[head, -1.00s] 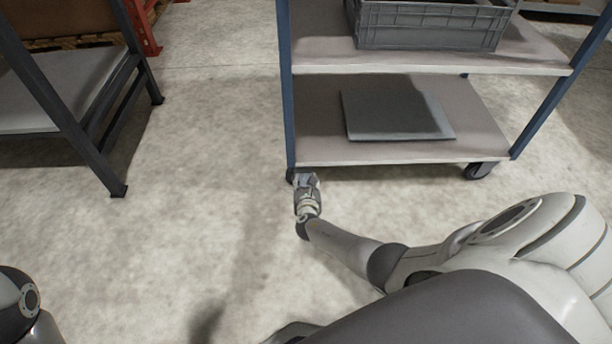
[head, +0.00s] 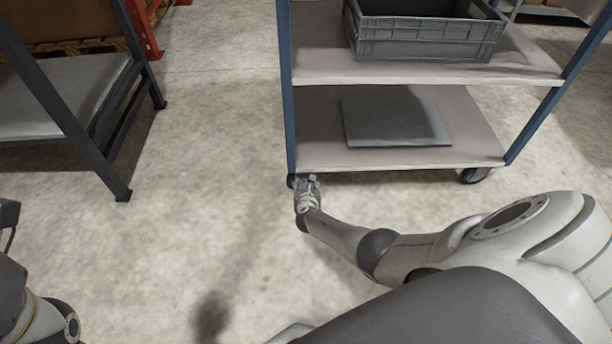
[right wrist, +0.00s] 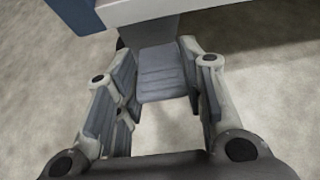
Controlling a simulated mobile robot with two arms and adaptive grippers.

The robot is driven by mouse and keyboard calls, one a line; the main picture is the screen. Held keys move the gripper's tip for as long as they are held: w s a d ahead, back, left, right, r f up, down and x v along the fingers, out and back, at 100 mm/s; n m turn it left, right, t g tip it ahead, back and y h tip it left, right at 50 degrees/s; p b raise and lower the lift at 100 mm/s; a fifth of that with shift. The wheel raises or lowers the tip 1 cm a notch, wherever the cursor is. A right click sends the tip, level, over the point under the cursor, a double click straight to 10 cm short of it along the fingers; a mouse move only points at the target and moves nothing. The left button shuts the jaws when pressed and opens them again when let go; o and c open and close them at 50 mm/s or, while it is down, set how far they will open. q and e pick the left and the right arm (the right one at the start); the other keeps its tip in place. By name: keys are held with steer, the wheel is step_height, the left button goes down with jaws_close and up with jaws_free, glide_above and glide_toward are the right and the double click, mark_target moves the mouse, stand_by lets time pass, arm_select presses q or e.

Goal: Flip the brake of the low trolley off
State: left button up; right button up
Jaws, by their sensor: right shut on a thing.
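The low trolley (head: 420,165) has blue posts and grey shelves and stands on dark casters. Its brake pedal (right wrist: 163,78), a grey ribbed plate, sticks out below the shelf edge in the right wrist view. My right gripper (head: 307,181) is low at the trolley's front left caster (head: 291,181). In the right wrist view, its fingers (right wrist: 160,100) stand on both sides of the pedal, shut on it. The caster is mostly hidden there. Part of my left arm shows at the lower left edge; its fingers are too cut off to read.
A grey crate (head: 425,48) stands on the trolley's upper shelf, and a flat grey panel (head: 395,122) lies on the lower one. A dark-legged table (head: 70,95) stands at the left. The floor between table and trolley is clear.

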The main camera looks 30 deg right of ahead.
steer(key=o, duration=1)
steer(key=shift+v, duration=5.95)
